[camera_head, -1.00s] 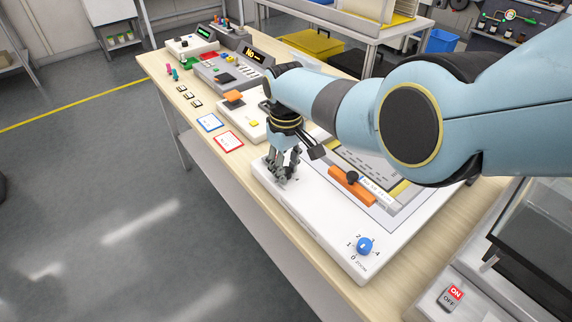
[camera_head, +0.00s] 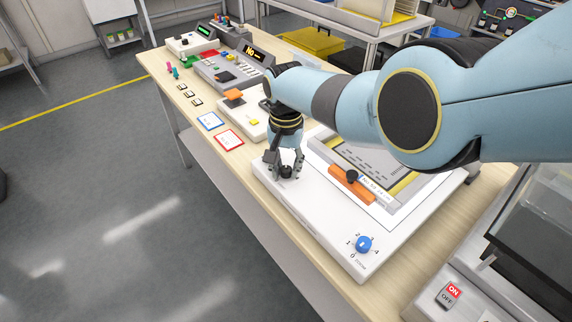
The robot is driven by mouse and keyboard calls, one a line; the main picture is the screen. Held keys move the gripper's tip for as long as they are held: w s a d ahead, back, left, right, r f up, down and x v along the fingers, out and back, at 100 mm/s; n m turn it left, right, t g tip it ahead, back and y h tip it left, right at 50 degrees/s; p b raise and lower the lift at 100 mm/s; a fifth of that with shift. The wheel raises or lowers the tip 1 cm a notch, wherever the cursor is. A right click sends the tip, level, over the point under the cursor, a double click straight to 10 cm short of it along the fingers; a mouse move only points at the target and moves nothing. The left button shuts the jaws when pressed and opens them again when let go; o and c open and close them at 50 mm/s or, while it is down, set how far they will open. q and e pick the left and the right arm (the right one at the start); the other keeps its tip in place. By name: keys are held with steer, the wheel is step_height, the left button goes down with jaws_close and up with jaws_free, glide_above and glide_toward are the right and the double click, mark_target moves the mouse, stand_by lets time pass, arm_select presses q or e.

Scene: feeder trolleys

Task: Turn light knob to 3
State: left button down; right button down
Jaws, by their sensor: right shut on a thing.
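The white panel (camera_head: 330,236) lies on the wooden bench. A small black knob (camera_head: 286,171) sits near its left end, and its scale and label are too covered or small to read. My right gripper (camera_head: 285,171) points down at this knob. Its fingers stand on either side of the knob and are shut on it. A blue knob (camera_head: 364,244) marked ZOOM, with a number scale, sits at the panel's near right corner. My left gripper is out of view.
An orange bar (camera_head: 351,185) with a black knob lies on the panel's framed plate. A red ON/OFF switch (camera_head: 449,294) is at lower right. Blue and red framed cards (camera_head: 229,140) and button units (camera_head: 226,68) stand farther left along the bench. My right arm crosses above the panel.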

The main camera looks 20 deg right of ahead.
mark_target(286, 169)
steer(key=m, duration=0.5)
steer(key=shift+m, duration=2.6)
steer(key=c, duration=1.1)
jaws_free()
steer(key=shift+o, duration=0.2)
steer(key=shift+r, duration=0.1)
steer(key=shift+w+a+r, duration=0.1)
steer(key=shift+r, duration=0.5)
step_height(286, 169, up, 10)
steer(key=shift+r, duration=0.25)
